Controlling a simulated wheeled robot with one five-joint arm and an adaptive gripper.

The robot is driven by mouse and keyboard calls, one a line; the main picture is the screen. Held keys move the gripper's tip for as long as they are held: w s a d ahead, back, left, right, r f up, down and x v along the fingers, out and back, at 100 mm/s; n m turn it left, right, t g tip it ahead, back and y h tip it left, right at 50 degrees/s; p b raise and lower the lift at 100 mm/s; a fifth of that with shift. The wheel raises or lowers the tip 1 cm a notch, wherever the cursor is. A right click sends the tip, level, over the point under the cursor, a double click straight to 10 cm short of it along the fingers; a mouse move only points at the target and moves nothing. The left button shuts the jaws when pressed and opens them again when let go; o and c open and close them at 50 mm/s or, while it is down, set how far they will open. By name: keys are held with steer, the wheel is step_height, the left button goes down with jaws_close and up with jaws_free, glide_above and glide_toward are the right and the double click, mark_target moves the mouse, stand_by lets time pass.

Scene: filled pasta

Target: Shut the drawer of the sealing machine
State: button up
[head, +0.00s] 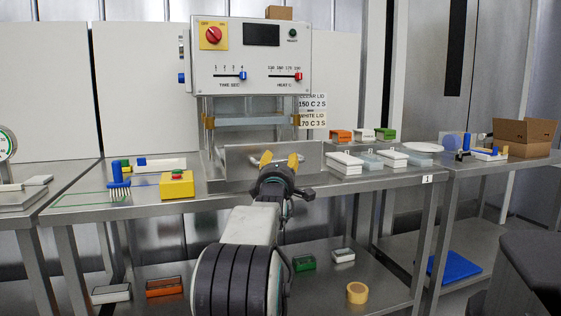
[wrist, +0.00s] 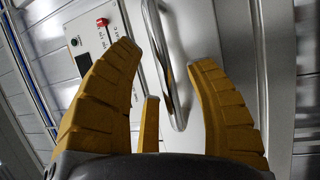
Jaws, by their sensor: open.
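The sealing machine (head: 250,60) stands on the steel table, with its control panel above and an open bay below. The drawer's grey metal front plate (head: 235,160) stands forward of the bay, so the drawer looks pulled out. My gripper (head: 280,159) is in front of this plate, with yellow fingers spread and empty. In the wrist view, the drawer's shiny bar handle (wrist: 165,65) lies between and beyond the open fingers (wrist: 165,60). Whether any finger touches the handle or plate cannot be told. My gripper hides part of the plate in the head view.
White trays (head: 345,163) stand close right of the drawer. A cardboard box (head: 525,137) is far right. A lower shelf holds several small containers.

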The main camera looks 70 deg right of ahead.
steer(key=shift+x, duration=0.95)
jaws_close()
